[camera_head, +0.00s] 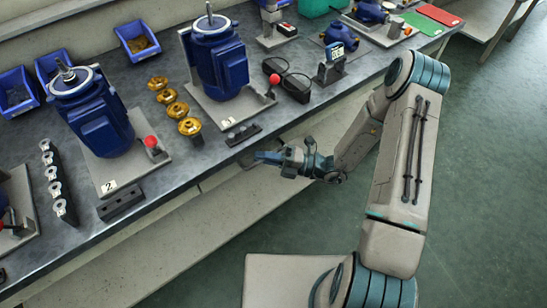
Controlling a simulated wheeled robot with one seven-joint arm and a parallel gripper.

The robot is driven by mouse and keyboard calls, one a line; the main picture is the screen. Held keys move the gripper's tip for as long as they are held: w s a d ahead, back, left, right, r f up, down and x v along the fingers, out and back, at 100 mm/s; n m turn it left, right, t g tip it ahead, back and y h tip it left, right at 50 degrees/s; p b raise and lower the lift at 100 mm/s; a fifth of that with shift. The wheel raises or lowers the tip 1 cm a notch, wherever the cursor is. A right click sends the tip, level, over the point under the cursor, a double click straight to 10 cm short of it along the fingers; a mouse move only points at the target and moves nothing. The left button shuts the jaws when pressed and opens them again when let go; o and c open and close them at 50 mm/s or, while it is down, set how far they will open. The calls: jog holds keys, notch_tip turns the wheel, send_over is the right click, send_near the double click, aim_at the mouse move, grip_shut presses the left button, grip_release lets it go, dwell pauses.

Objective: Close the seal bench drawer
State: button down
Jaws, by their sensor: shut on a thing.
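My gripper (268,157) is at the front edge of the bench, below the worktop, right of the motor plates. It is shut on what appears to be the handle of the seal bench drawer. The handle itself is hidden by the fingers. A pale strip of the drawer front (218,178) shows under the worktop edge, left of my gripper. How far the drawer stands out cannot be told from this view.
The dark worktop (160,182) holds blue motors (218,62) on plates, brass parts (178,109), blue bins (137,41) and a row of metal rings (55,189). A pale lower shelf (200,235) runs below. The green floor (470,200) is clear at right.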

jog(key=shift+w, duration=0.15)
jog(key=c, duration=1.8)
grip_release()
jog(key=shift+a, duration=0.15)
jog(key=shift+o, duration=0.2)
jog(key=s+d+f+p, duration=0.1)
jog(key=d, duration=1.2)
jog(key=shift+s+d+f, duration=0.15)
jog(key=shift+d+f, duration=0.25)
jog(key=shift+r, duration=0.1)
